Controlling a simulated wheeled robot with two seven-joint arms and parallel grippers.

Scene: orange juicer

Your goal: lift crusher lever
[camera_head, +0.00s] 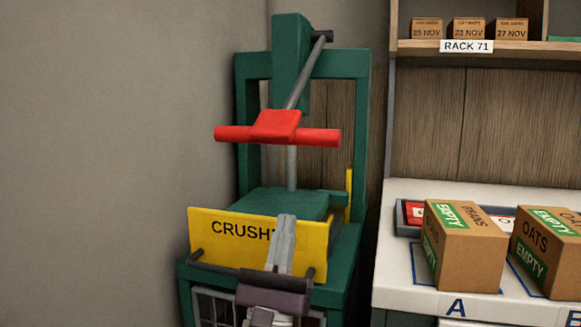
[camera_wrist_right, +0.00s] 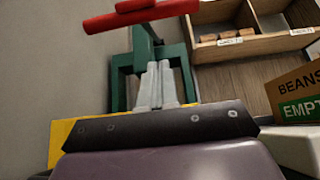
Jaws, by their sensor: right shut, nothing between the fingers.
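The crusher (camera_head: 290,50) is a tall green frame against the wall. Its lever is a grey rod (camera_head: 305,75) slanting down from the upper right to a red crossbar handle (camera_head: 318,137), which hangs in front of the frame. The red handle also shows at the top of the right wrist view (camera_wrist_right: 150,13). My right gripper (camera_head: 286,217) is below the handle and apart from it, in front of the yellow panel. Its pale fingers, also in the right wrist view (camera_wrist_right: 160,64), are shut and empty. My left gripper is not in view.
At right are a white counter (camera_head: 400,290), an EMPTY beans box (camera_head: 470,255), an oats box (camera_head: 555,260) and the rack shelf (camera_head: 430,47). A plain wall stands left.

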